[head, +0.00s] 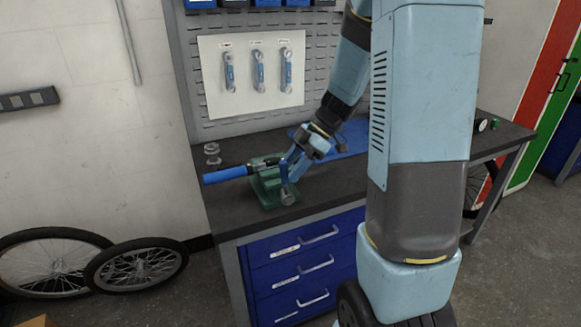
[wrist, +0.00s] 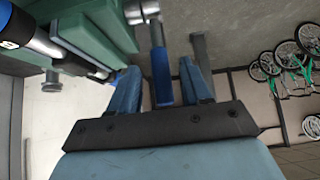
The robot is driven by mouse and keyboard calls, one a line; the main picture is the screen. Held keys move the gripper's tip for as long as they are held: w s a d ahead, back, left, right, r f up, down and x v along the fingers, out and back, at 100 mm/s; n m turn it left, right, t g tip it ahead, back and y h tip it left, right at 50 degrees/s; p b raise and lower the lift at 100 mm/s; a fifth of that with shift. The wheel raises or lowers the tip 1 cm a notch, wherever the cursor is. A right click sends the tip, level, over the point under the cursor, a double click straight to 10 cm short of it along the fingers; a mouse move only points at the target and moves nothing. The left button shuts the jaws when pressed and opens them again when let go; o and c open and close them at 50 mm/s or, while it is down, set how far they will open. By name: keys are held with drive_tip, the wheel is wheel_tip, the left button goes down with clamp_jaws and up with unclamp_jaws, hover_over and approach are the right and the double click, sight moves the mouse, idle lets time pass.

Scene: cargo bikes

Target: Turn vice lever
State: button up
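The green vice (head: 265,188) stands near the left front corner of the dark workbench, and its green body fills the upper left of the wrist view (wrist: 95,25). Its blue-gripped lever (head: 284,174) stands roughly upright at the front of the vice. My gripper (head: 292,160) is at the lever's upper part. In the wrist view, the lever's blue grip (wrist: 161,75) lies between my two open fingers (wrist: 160,82), with a visible gap on each side. A blue cylinder with a dark end (head: 226,174) lies at the vice and sticks out to the left.
The workbench top (head: 323,178) has a blue mat (head: 350,140) behind my gripper and a small metal part (head: 212,152) at the back left. Blue drawers (head: 305,260) are below. A pegboard with several wrenches (head: 259,72) stands behind. Wheels (head: 135,264) lean at the left wall.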

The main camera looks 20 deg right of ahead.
drive_tip(key=v, duration=1.3)
drive_tip(key=shift+d+r, duration=0.25)
